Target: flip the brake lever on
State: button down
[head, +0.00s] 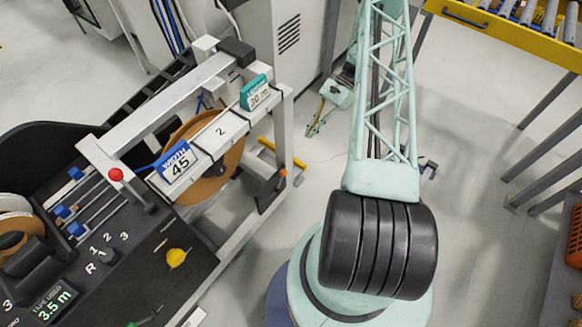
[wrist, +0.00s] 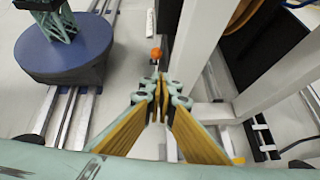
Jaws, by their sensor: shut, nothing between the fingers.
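A small orange knob (head: 283,173), which looks like the brake lever's end, sits at the top of a dark plate (head: 271,192) on the machine frame's right side. It also shows in the wrist view as an orange ball (wrist: 156,53), just beyond my fingertips. I cannot tell which position the lever is in. My gripper (head: 311,131) is behind and right of the frame in the head view. In the wrist view my gripper's (wrist: 157,92) yellow-padded fingers are shut, empty and apart from the ball.
The light frame posts (wrist: 202,45) stand close right of my fingers. A brown tape reel (head: 205,165) hangs in the frame. A red knob (head: 116,174) and a yellow knob (head: 176,258) are on the machine's left part. A yellow roller table (head: 500,35) stands at the right. Floor is open between.

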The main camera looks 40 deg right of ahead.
jog(key=shift+m+t+y, duration=0.3)
jog(key=shift+m, duration=0.1)
jog(key=shift+s+a+f, duration=0.2)
jog(key=shift+s+f, duration=0.2)
jog(key=shift+f, duration=0.45)
jog(key=shift+s+a+f, duration=0.15)
jog(key=shift+s+f, duration=0.25)
jog(key=shift+f, duration=0.4)
jog(key=shift+s+a+f, duration=0.2)
jog(key=shift+s+f, duration=0.2)
jog(key=shift+f, duration=0.45)
jog(key=shift+a+f, duration=0.1)
jog(key=a+r+b+x, duration=0.1)
jog(key=r+b+x, duration=0.1)
jog(key=x, duration=1)
jog(key=shift+a, duration=0.55)
jog(key=shift+r, duration=0.1)
